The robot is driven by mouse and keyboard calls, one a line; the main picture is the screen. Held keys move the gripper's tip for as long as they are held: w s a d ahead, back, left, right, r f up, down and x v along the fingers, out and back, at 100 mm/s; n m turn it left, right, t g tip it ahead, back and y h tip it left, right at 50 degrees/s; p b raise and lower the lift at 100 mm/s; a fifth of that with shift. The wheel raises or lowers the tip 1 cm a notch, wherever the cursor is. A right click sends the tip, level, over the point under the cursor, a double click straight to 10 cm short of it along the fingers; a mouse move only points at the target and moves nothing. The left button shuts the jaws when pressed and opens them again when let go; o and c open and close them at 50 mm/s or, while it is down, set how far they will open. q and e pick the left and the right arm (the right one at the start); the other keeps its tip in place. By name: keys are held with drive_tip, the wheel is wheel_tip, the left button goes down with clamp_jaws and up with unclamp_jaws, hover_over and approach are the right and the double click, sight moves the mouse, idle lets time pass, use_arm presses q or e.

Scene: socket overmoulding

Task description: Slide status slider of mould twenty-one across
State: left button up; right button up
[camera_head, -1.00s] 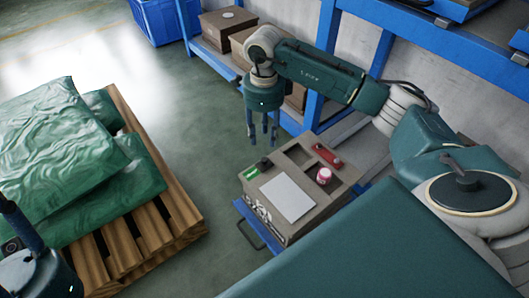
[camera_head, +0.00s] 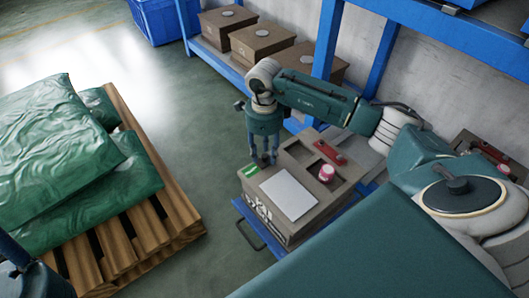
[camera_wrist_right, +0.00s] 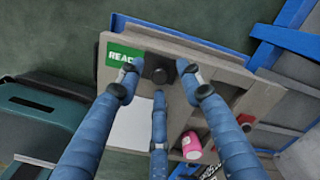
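The mould (camera_head: 290,237) is a grey-brown box with a white sheet on top and white markings on its front, too small to read surely. Its status slider (camera_wrist_right: 158,70) is a black plate with a round knob, beside a green label (camera_wrist_right: 122,57) reading "READ", the rest covered. My right gripper (camera_head: 264,162) points down at the slider. In the right wrist view its blue fingers (camera_wrist_right: 160,92) are spread around the knob, with no clear grip on it. In the head view the fingers hide the slider. My left gripper (camera_head: 18,268) is partly cut off at the lower left.
Several similar boxes (camera_head: 262,41) stand on the blue-framed shelf behind. A pallet (camera_head: 150,236) with green sacks (camera_head: 70,165) stands left, with clear floor between.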

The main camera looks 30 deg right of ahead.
clamp_jaws()
drive_tip(key=a, duration=0.1)
drive_tip(key=a+p, duration=0.1)
drive_tip(key=a, duration=0.1)
drive_tip(key=a+p, duration=0.1)
drive_tip(key=a, duration=0.1)
drive_tip(key=shift+s+a+r, duration=0.1)
drive_tip(key=shift+s+a, duration=0.05)
drive_tip(key=shift+s, duration=0.1)
drive_tip(key=shift+a, duration=0.2)
unclamp_jaws()
wheel_tip(320, 180, up, 12)
